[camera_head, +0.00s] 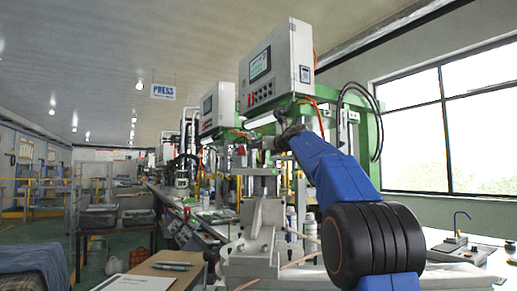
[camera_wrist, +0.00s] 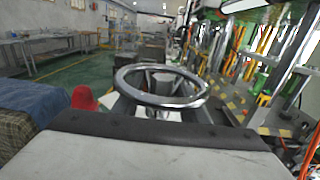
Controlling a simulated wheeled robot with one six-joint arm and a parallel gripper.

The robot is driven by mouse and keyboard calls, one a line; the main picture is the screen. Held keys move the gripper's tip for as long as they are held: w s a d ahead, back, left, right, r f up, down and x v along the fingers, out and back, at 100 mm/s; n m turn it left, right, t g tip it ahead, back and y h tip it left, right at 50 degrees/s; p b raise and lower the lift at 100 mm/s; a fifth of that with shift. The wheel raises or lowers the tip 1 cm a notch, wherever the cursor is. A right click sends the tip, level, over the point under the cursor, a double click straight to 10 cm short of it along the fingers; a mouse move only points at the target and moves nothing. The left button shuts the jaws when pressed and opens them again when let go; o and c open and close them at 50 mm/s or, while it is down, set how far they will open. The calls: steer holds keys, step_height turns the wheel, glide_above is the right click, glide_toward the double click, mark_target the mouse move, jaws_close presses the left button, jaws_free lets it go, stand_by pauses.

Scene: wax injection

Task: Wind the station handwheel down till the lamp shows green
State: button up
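The handwheel, a shiny chrome ring (camera_wrist: 160,104) with a grey hub inside it, is in the middle of the wrist view. It lies nearly flat and is seen at a slant. A broad grey and black block fills the bottom of that view, in front of the wheel; I cannot tell whether it touches the wheel. My gripper (camera_head: 280,140) is at the end of my blue arm in the head view, beside the station's green frame. Its fingers are too small and dark there to show whether they are open. I cannot make out the lamp or its colour.
A grey control box (camera_head: 276,68) with a screen and buttons stands above the station. A second box (camera_head: 217,106) is farther back. A wooden desk (camera_head: 170,271) with paper is at lower left. A blue cloth (camera_wrist: 28,104) and a red object (camera_wrist: 83,99) lie left of the wheel.

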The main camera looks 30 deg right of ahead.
steer(key=shift+w, duration=0.45)
steer(key=c, duration=0.9)
steer(key=shift+c, duration=0.2)
steer(key=shift+y, duration=0.3)
steer(key=n+g+y, duration=0.1)
steer(key=n+y, duration=0.1)
steer(key=a+n+y, duration=0.1)
steer(key=n+y, duration=0.1)
steer(key=y, duration=0.1)
steer(key=shift+s+a+g+y, duration=0.15)
steer(key=shift+g+y, duration=0.15)
steer(key=shift+g, duration=0.1)
steer(key=shift+s+a+n+g+y, duration=0.25)
steer(key=shift+n+g+y, duration=0.6)
steer(key=shift+y, duration=0.25)
steer(key=shift+s+a+n+g+y, duration=0.1)
steer(key=shift+a+n+g+y, duration=0.15)
steer(key=shift+n+g+y, duration=0.6)
steer(key=shift+y, duration=0.45)
steer(key=shift+a, duration=0.1)
